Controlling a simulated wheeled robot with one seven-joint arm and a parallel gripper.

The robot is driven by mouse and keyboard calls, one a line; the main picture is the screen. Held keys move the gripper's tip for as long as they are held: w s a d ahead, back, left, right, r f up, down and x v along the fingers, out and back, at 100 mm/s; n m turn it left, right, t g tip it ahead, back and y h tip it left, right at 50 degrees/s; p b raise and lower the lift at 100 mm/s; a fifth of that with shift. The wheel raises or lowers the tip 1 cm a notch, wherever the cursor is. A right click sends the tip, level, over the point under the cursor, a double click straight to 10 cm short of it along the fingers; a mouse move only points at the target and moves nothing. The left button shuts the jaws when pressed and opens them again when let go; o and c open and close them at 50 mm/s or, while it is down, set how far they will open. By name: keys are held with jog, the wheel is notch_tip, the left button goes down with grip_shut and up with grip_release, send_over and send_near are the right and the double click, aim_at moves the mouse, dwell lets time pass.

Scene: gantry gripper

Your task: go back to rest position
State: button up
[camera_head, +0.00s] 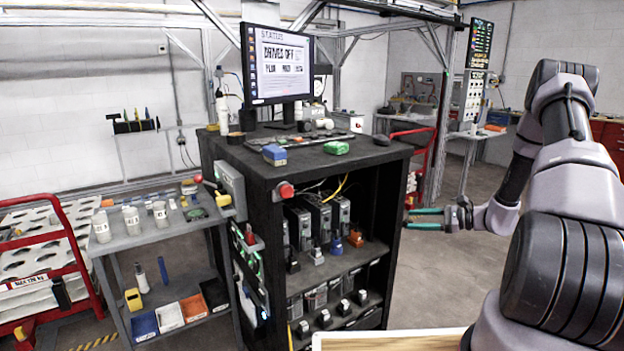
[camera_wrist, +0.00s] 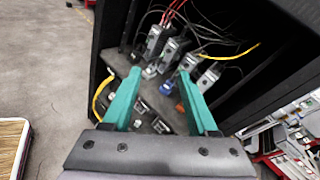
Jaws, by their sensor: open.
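My gripper (camera_head: 428,219) is at the right side of the black cabinet (camera_head: 264,187) in the head view, at the end of my arm. Its two teal fingers stand apart with nothing between them. In the wrist view my gripper (camera_wrist: 160,100) points at the open cabinet, with grey drive units (camera_wrist: 172,52) and their cables beyond the fingertips. The fingertips look clear of these units, though the exact gap is hard to judge.
A monitor (camera_head: 276,65), a blue block (camera_head: 275,153) and a green block (camera_head: 336,148) are on the cabinet top. A side table (camera_head: 160,236) with bins stands left. Open floor (camera_head: 450,280) lies right of the cabinet.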

jog(key=s+a+r+n+g+h, duration=0.2)
jog(key=s+a+r+n, duration=0.1)
jog(key=r, duration=0.4)
jog(key=s+a+r+n+g+h, duration=0.1)
jog(key=s+a+r+n, duration=0.2)
jog(key=r, duration=0.4)
jog(key=s+a+r+n+g+h, duration=0.2)
jog(key=s+r+n, duration=0.15)
jog(key=r, duration=0.45)
jog(key=s+r+n+t+h, duration=0.2)
jog(key=s+r+t+h, duration=0.1)
jog(key=s+r, duration=0.4)
jog(key=s+r+n+t+h, duration=0.3)
jog(key=s+r, duration=0.4)
jog(key=s, duration=0.6)
jog(key=shift+s+r+h, duration=0.25)
jog(key=shift+s+h, duration=0.1)
jog(key=shift+h, duration=0.15)
